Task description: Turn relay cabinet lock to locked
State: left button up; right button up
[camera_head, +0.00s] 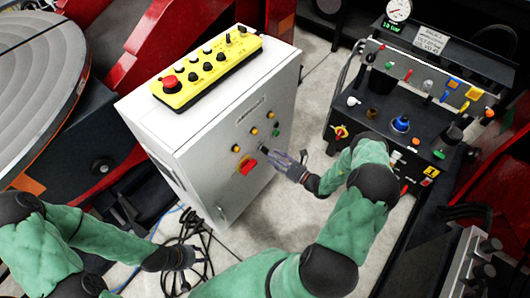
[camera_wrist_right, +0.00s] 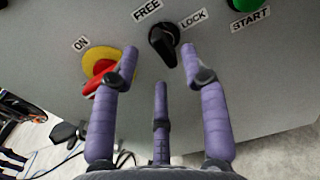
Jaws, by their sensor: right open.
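The relay cabinet (camera_head: 221,141) is a pale grey box with a row of small controls on its front. Its lock is a black rotary knob (camera_wrist_right: 163,42) between the labels FREE and LOCK in the right wrist view. The knob's bar slants from upper left to lower right; which end is the pointer I cannot tell. My right gripper (camera_wrist_right: 160,66) is open and empty, its purple fingers spread just below and either side of the knob. In the head view the right gripper (camera_head: 284,166) is at the cabinet front.
A red switch on a yellow disc (camera_wrist_right: 102,66), labelled ON, is close to the left finger. A green START button (camera_wrist_right: 246,4) is at upper right. A yellow control box (camera_head: 208,70) lies on the cabinet top. Cables (camera_head: 185,235) lie on the floor.

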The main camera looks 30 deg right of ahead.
aim_at(265, 151)
jog(key=shift+b+x, duration=0.65)
jog(key=shift+x, duration=2.15)
grip_shut()
